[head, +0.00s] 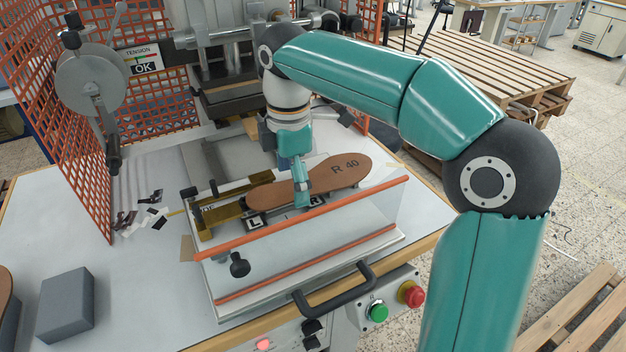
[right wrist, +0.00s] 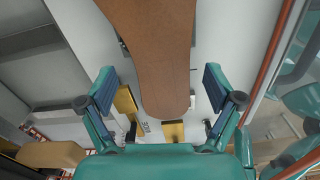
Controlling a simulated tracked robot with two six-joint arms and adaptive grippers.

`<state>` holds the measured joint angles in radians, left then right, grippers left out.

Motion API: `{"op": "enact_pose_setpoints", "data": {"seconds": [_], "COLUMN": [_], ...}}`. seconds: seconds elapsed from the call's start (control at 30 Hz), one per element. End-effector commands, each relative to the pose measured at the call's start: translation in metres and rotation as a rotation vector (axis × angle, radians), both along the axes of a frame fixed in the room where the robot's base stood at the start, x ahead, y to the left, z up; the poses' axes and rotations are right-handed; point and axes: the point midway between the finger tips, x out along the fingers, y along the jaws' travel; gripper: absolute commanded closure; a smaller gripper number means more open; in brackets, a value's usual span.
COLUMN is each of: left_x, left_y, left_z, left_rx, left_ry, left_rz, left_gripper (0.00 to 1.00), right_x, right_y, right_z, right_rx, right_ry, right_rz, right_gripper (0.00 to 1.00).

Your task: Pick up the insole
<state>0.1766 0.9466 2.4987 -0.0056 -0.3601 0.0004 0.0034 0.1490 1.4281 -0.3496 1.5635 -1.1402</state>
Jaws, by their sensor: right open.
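The brown insole (head: 345,172), marked "R 40", lies on the bed of the stamping machine, its wider end to the right in the head view. My right gripper (head: 301,192) reaches down over the middle of the insole and hides part of it. In the right wrist view, the right gripper (right wrist: 160,85) is open, with one finger on each side of the insole (right wrist: 155,45). I see no finger touching it; the exact height gap is hard to tell. My left gripper is not in view.
A clear guard with orange edges (head: 310,216) stands in front of the insole. Brass-coloured stops (head: 222,212) lie to its left. The press head (head: 235,95) is behind. A grey block (head: 66,306) sits on the table at front left; an orange mesh (head: 75,150) stands left.

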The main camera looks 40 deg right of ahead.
Motion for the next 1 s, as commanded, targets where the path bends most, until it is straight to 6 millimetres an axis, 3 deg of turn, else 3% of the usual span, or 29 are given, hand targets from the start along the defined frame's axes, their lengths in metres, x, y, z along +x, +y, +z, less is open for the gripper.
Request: {"op": "enact_pose_setpoints", "data": {"seconds": [0.37,0.73,0.8,1.0], "left_x": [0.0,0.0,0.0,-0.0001], "left_y": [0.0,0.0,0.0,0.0], "left_z": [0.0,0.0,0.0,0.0], "left_rx": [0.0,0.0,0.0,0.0], "left_ry": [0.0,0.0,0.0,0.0], "left_rz": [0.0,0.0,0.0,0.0], "left_gripper": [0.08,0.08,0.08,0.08], "right_x": [-0.0002,-0.0002,-0.0001,0.0], "right_y": [-0.0002,-0.0001,0.0,0.0], "right_z": [-0.0012,-0.0011,-0.0011,-0.0008], "right_rx": [0.0,0.0,0.0,0.0], "right_ry": [0.0,0.0,0.0,0.0], "right_rz": [-0.001,0.0,0.0,0.0], "right_gripper": [0.1,0.72,0.79,0.79]}}
